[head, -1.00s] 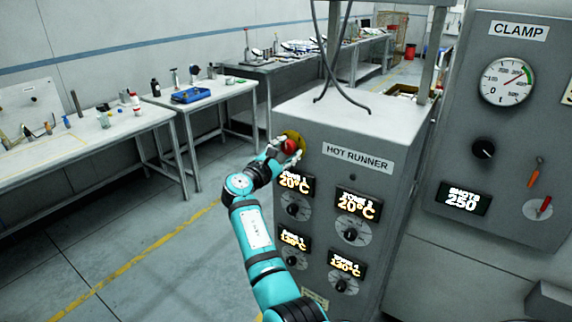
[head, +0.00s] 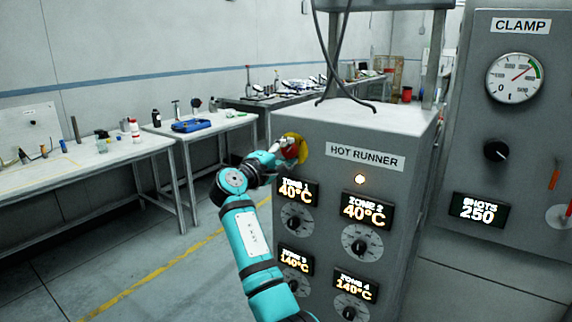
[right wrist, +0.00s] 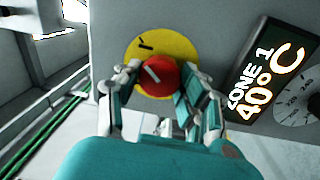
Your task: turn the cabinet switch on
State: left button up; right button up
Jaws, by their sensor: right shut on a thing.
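The cabinet (head: 340,128) is a grey box labelled HOT RUNNER. Its switch is a red knob (right wrist: 157,75) on a round yellow plate (right wrist: 150,45), at the upper left of the cabinet front. My right gripper (head: 292,150) is at the knob, and in the right wrist view its fingers (right wrist: 155,88) are shut on both sides of it. A white mark on the knob is tilted. In the head view the fingers hide part of the knob (head: 290,152). My left gripper is not in view.
Zone displays (head: 367,211) read 40°C above and 140°C below, with black dials under them. A CLAMP panel (head: 525,120) stands at the right. Black cables (head: 345,100) lie over the cabinet top. Workbenches (head: 90,170) line the left wall; the floor before them is clear.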

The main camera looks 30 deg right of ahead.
jog(key=shift+m+b, duration=0.45)
jog(key=shift+m, duration=0.15)
jog(key=o, duration=1.2)
jog(key=v, duration=1.2)
jog(key=shift+r, duration=0.1)
jog(key=shift+w, duration=0.1)
